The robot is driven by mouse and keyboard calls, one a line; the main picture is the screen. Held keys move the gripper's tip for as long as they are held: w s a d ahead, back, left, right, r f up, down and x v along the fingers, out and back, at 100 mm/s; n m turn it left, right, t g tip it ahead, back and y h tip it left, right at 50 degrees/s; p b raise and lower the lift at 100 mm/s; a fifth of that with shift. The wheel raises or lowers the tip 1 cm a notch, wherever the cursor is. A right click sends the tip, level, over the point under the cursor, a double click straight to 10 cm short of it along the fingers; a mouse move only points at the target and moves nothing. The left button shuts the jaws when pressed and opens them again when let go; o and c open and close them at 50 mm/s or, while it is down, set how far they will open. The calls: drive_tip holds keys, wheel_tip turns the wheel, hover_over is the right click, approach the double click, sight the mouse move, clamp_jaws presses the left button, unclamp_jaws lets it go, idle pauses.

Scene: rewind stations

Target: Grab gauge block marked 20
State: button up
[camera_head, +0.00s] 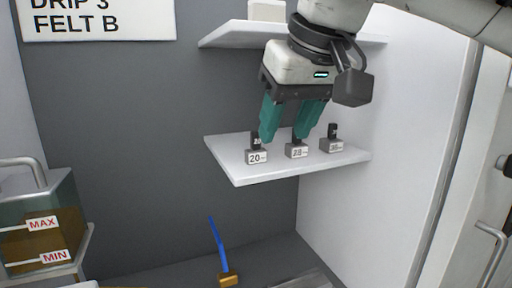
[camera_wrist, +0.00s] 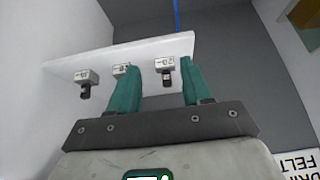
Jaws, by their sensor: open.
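The gauge block marked 20 (camera_head: 257,158) is a small grey block with a white label and a dark upright knob. It stands leftmost of three blocks on a white shelf (camera_head: 240,174) in the head view. My gripper (camera_head: 284,138) is open, its teal fingers pointing down at the shelf. In the head view its left fingertip is just right of the 20 block's knob. In the wrist view, the 20 block (camera_wrist: 167,62) shows in the gap between the fingertips, nearer the right finger. Nothing is held. I cannot tell the exact height of the fingertips.
The middle block (camera_head: 297,151) is close by the right finger; its label looks like 28 but is unclear. A third block (camera_head: 332,146) stands further right. An upper shelf (camera_head: 225,34) and a white side wall (camera_head: 385,165) are close to the arm. A fluid tank (camera_head: 45,225) is lower left.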

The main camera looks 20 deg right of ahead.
drive_tip(key=p, duration=0.2)
approach(257, 132)
drive_tip(key=s+x, duration=0.1)
drive_tip(key=x, duration=0.4)
drive_tip(key=shift+w+x, duration=0.15)
drive_tip(key=shift+x, duration=1.25)
drive_tip(key=shift+w+x, duration=0.15)
drive_tip(key=shift+x, duration=1.25)
drive_tip(key=shift+r, duration=0.15)
clamp_jaws()
